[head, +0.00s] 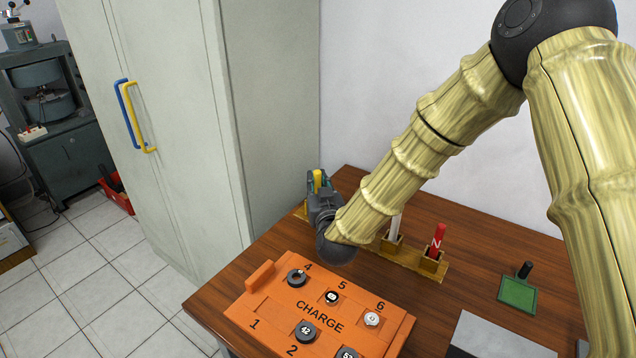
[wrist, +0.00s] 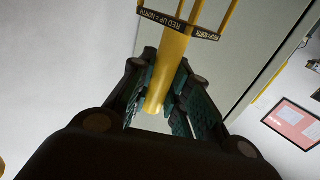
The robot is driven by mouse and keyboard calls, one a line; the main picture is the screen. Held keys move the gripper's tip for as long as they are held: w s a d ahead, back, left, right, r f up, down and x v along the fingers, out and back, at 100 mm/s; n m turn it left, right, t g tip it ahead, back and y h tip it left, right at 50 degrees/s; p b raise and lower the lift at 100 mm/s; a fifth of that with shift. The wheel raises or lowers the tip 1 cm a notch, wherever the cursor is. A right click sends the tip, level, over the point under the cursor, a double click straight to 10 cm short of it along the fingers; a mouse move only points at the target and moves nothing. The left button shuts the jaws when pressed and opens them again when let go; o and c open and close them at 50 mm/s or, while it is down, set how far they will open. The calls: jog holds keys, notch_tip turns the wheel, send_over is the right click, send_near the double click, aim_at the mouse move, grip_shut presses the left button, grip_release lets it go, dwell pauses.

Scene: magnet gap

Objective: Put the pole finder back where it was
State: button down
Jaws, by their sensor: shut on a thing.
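The pole finder (wrist: 172,62) is a yellow stem with a yellow frame labelled "RED UP = NORTH" in the wrist view. My gripper (wrist: 160,88) is shut on the stem between its teal pads. In the head view my gripper (head: 319,182) is over the table's back left, and a short yellow piece of the pole finder (head: 318,176) shows between the fingers. A wooden rack (head: 408,261) runs along the back of the table; its left part is mostly hidden behind my gripper and arm. Whether the pole finder touches the rack cannot be told.
The rack holds a white bar (head: 394,228) and a red bar marked N (head: 436,241). An orange CHARGE tray (head: 275,312) with several round pieces lies in front. A green plate with a black handle (head: 517,293) and a grey block (head: 495,337) are at right. A cabinet (head: 180,110) stands at left.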

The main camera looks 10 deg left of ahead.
jog(key=c, duration=1.4)
grip_release()
jog(key=shift+f, duration=0.1)
jog(key=shift+o, duration=0.2)
jog(key=shift+r, duration=0.2)
jog(key=shift+s+d+f, duration=0.1)
jog(key=shift+s+d, duration=0.05)
jog(key=shift+s, duration=0.2)
jog(key=b+v, duration=0.1)
jog(key=v, duration=1)
jog(key=shift+s, duration=0.2)
jog(key=shift+d, duration=0.1)
